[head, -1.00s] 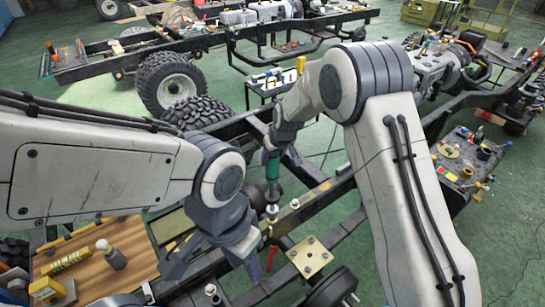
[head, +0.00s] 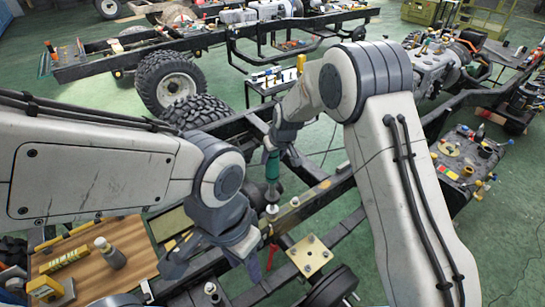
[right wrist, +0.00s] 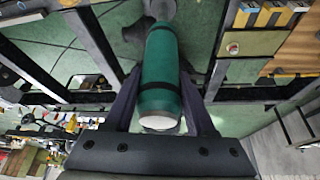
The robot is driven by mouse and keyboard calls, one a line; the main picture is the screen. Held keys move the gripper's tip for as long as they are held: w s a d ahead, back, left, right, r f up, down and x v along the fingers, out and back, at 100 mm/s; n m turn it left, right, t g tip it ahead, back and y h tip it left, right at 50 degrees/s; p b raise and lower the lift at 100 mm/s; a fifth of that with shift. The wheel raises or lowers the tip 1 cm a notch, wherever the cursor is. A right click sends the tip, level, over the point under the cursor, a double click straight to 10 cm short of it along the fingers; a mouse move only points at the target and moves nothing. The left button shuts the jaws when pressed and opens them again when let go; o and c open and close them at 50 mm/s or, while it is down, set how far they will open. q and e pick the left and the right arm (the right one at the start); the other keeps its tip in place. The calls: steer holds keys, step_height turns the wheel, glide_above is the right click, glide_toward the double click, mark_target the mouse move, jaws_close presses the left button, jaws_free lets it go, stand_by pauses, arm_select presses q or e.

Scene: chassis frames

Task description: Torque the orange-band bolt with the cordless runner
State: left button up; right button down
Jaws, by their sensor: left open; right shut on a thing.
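The cordless runner, a green cylinder with dark bands (head: 272,166), is upright over the chassis rail (head: 313,193). My right gripper (head: 281,137) is shut around its upper part. The right wrist view also shows the green runner (right wrist: 161,75) between the two dark fingers of this gripper (right wrist: 160,88). The runner's lower end is by a pale bolt-like piece (head: 272,209) at the rail; I cannot tell whether they touch. No orange band is clear there. My left gripper (head: 213,264) is open and empty, lower left of the runner, near the frame.
A gold plate with holes (head: 310,254) sits on the frame at lower right. A wooden board (head: 75,275) with small parts lies at lower left. A tyre (head: 170,82) and a small tool cart (head: 268,87) stand behind. A parts tray (head: 468,165) is on the right.

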steer(key=shift+w+f+b, duration=0.1)
steer(key=shift+f+b, duration=0.8)
stand_by(1.4)
steer(key=shift+s+f+b, duration=0.25)
steer(key=shift+f+b, duration=0.05)
steer(key=shift+b, duration=0.1)
stand_by(2.0)
steer(key=shift+r, duration=0.1)
steer(key=shift+w+r+p, duration=0.15)
steer(key=shift+r+p, duration=0.35)
steer(key=shift+r, duration=0.35)
steer(key=shift+w+r+p, duration=0.1)
steer(key=shift+r+p, duration=0.4)
steer(key=shift+r, duration=0.35)
step_height(320, 180, up, 5)
steer(key=p, duration=0.3)
steer(key=shift+f, duration=0.1)
